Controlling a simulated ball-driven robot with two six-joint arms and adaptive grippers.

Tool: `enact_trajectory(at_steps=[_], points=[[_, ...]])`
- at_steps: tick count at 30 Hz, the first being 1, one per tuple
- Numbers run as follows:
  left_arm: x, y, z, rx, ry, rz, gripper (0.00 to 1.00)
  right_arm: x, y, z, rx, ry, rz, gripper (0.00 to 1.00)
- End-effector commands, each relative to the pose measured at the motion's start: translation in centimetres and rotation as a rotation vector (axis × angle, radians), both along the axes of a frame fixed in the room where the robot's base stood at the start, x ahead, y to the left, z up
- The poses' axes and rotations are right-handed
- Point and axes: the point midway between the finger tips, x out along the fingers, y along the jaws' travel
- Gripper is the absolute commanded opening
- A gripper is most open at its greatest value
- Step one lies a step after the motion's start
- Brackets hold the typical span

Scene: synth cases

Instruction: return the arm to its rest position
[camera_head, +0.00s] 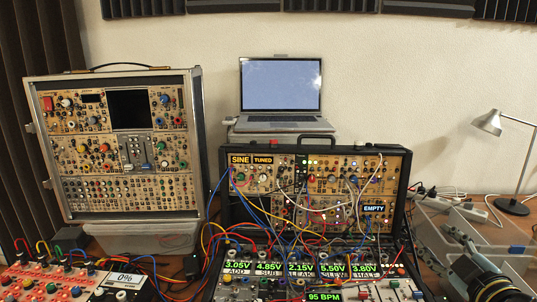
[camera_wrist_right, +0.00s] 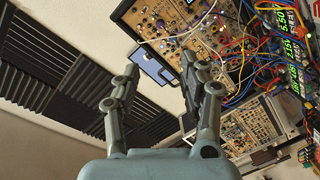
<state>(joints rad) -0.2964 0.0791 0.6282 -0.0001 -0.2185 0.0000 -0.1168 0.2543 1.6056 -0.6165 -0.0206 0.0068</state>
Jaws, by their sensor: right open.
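My right arm (camera_head: 485,278) comes in at the lower right corner of the head view, beside the clear plastic bins. In the right wrist view my right gripper (camera_wrist_right: 160,84) is open, its two fingers spread apart with nothing between them. Beyond the fingers the wrist view shows the laptop (camera_wrist_right: 150,66) and the black synth case (camera_wrist_right: 165,32). My left gripper is in neither view.
The black synth case (camera_head: 311,148) stands mid-table with many patch cables. A silver case (camera_head: 117,200) stands at left and the laptop (camera_head: 282,84) behind. Plastic bins (camera_head: 470,240) and a desk lamp (camera_head: 489,123) are at right, close to my right arm.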

Motion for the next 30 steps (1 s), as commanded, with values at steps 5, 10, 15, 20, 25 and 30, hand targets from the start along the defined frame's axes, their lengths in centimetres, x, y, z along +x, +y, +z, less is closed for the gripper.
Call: enact_trajectory(at_steps=[5, 10, 15, 20, 25, 30], points=[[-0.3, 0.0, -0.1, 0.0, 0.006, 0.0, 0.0, -1.3, -0.5, -0.2, 0.053, 0.049, -0.075, 0.43], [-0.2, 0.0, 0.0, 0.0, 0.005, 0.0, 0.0, -3.4, -1.1, -0.7, 0.128, 0.131, -0.175, 0.43], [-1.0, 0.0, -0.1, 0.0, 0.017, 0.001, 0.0, -7.1, -1.2, -1.7, 0.237, 0.266, -0.296, 0.43], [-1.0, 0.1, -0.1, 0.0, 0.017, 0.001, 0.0, -12.3, -0.4, -2.7, 0.359, 0.448, -0.409, 0.43], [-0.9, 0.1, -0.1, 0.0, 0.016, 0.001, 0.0, -18.1, 1.5, -3.4, 0.465, 0.651, -0.489, 0.43], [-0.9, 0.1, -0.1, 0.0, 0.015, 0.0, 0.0, -23.2, 3.5, -3.3, 0.533, 0.823, -0.528, 0.43]])
